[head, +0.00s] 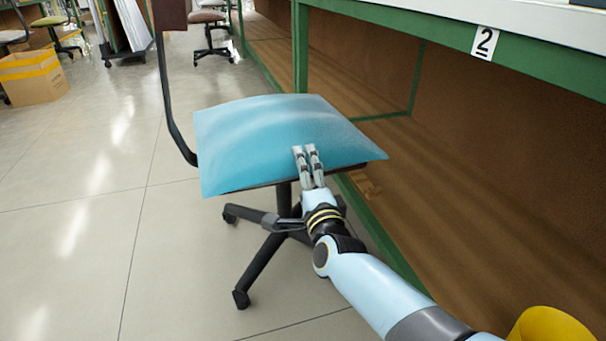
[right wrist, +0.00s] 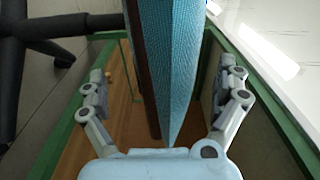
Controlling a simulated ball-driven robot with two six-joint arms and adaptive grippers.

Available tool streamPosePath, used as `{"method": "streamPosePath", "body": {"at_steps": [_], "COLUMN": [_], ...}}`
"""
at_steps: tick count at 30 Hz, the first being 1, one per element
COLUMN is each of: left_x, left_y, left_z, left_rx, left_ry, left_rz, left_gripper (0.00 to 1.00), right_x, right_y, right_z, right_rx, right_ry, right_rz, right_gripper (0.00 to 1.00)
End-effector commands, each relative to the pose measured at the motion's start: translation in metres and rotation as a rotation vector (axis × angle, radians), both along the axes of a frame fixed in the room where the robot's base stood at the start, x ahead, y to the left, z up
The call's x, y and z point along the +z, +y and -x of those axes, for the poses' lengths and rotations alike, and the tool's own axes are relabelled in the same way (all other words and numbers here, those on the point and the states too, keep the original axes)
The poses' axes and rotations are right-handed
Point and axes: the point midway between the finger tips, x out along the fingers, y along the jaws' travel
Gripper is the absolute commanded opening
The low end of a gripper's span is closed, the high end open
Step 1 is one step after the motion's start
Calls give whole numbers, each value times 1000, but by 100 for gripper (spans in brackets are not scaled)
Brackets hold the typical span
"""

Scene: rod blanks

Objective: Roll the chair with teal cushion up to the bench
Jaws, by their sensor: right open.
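The chair has a teal cushion (head: 265,140), a dark backrest post on its left and a black wheeled base (head: 262,262). It stands beside the green-framed bench (head: 300,50), its seat's right corner close to the bench front. My right gripper (head: 307,150) is at the cushion's near edge. In the right wrist view the cushion edge (right wrist: 168,75) stands between the open fingers of my right gripper (right wrist: 165,85), with a visible gap on either side. Part of the base is hidden behind my arm. My left gripper is not in view.
The brown space under the bench is open. A cardboard box (head: 33,76) and other chairs (head: 208,30) stand at the back. The tiled floor to the left is clear.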

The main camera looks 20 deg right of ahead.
Motion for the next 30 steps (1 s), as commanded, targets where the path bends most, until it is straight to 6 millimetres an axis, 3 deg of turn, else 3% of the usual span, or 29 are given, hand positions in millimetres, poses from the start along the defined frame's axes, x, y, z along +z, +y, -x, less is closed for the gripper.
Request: {"method": "streamPosePath", "body": {"at_steps": [9, 15, 21, 30], "left_x": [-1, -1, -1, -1], "left_y": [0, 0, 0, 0], "left_z": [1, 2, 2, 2], "left_rx": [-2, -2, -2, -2], "left_ry": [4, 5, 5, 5], "left_rz": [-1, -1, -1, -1], "left_gripper": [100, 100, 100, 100], "right_x": [-1, -1, 0, 0], "right_y": [11, 16, 18, 18], "right_z": [67, 97, 107, 107], "right_rx": [-1, -1, 0, 0], "right_ry": [4, 3, 1, 1], "right_rz": [-1, 0, 0, 0], "right_gripper": [100, 100, 100, 100]}}
